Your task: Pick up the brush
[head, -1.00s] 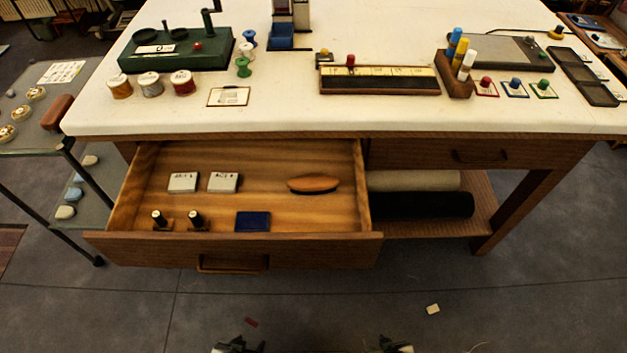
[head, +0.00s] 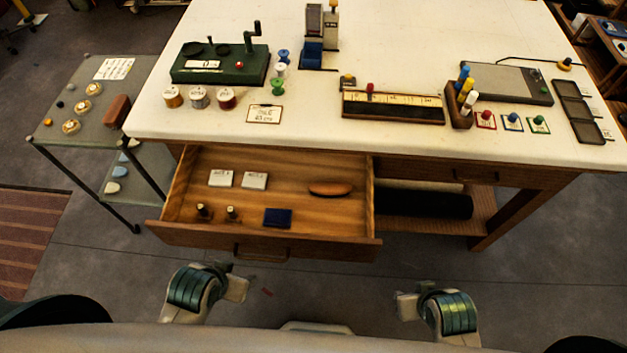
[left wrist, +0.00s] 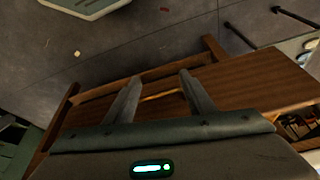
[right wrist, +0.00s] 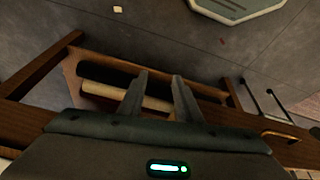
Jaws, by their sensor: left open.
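The brush appears to be the orange-brown oval piece (head: 330,188) lying in the right part of the open drawer (head: 300,215). It lies flat, and its underside is hidden. My left gripper (head: 236,268) is low in front of the drawer, apart from it. Its two fingers stand apart and empty in the left wrist view (left wrist: 155,95), with brown wood beyond them. My right gripper (head: 400,297) is in front of the table, right of the drawer. Its fingers are apart and empty in the right wrist view (right wrist: 158,95).
The drawer also holds two pale boxes (head: 254,180), two small dark-topped items (head: 203,211) and a dark blue block (head: 277,217). The white tabletop (head: 330,60) overhangs the drawer's back. A side cart (head: 60,125) stands left. A dark roll (head: 425,203) lies on the lower shelf.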

